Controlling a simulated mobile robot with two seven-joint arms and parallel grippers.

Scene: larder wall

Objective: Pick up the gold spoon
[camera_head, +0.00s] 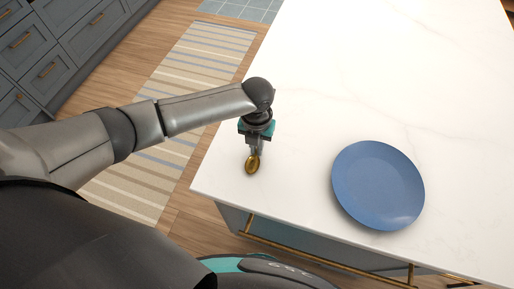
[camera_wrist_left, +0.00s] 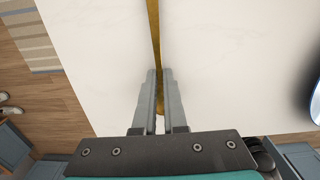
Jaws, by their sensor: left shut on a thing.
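The gold spoon (camera_head: 252,165) shows its bowl below my left gripper, over the near left corner of the white counter (camera_head: 310,75). In the left wrist view, its long thin gold handle (camera_wrist_left: 154,35) runs up from between the fingers to the top edge. My left gripper (camera_head: 255,150) points down and is shut on the spoon; its fingers also show in the left wrist view (camera_wrist_left: 160,100). Part of the spoon is hidden by the fingers. I cannot tell whether it touches the counter. My right gripper is not in view.
A blue plate (camera_head: 378,185) lies on the counter to the right of the gripper. The counter beyond is clear. A brass rail (camera_head: 315,262) runs along the counter's near side. A striped rug (camera_head: 190,85) and grey drawers (camera_head: 60,45) are at the left.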

